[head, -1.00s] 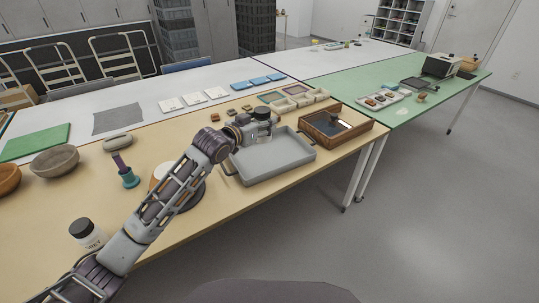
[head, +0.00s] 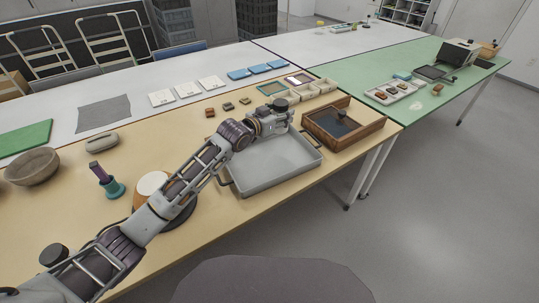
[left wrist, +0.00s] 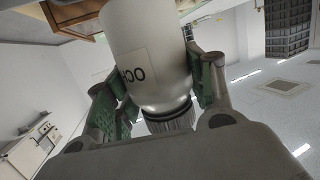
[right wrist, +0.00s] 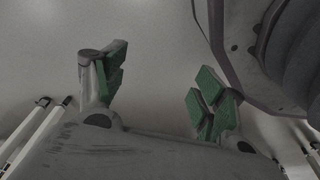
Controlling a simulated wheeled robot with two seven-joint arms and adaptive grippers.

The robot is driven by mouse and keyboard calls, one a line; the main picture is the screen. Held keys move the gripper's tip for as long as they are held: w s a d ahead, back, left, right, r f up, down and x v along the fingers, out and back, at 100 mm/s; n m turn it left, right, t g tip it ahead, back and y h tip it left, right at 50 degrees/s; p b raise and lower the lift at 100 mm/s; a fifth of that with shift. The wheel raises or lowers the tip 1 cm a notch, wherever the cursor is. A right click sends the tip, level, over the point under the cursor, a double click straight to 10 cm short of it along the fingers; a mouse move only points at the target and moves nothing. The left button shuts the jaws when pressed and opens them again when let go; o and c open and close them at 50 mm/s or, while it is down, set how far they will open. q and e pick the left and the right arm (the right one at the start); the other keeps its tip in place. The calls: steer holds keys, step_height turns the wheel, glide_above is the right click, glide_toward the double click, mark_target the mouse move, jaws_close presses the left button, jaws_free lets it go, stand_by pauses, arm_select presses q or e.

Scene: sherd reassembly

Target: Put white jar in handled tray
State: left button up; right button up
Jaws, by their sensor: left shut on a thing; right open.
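My left gripper (head: 284,118) is shut on the white jar, which has a dark ribbed lid (head: 281,104). In the left wrist view the jar (left wrist: 148,55) sits between the green finger pads, with a label partly readable as "OCH". The handled tray (head: 262,176) is a shallow grey tray with dark handles on the wooden table, and it looks empty. The gripper and jar are at its back edge, near the back right corner. Their height above it is hard to tell. My right gripper (right wrist: 155,90) is open and empty in the right wrist view.
A wooden box (head: 345,127) stands close right of the tray. Small cream bins (head: 310,92) stand behind it. A round drum-like object (head: 152,184), a teal stand (head: 113,187) and another dark-lidded jar (head: 53,254) are on the left, partly behind my left arm.

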stand_by(0.4)
arm_select(q)
steer(key=shift+f+b, duration=0.5)
steer(key=shift+f, duration=2.55)
arm_select(e)
steer(key=shift+w+a+r, duration=0.3)
steer(key=shift+r, duration=0.4)
steer(key=shift+w+a+r, duration=0.25)
steer(key=shift+a+r, duration=0.05)
steer(key=shift+r, duration=0.35)
arm_select(q)
steer(key=shift+f, duration=0.1)
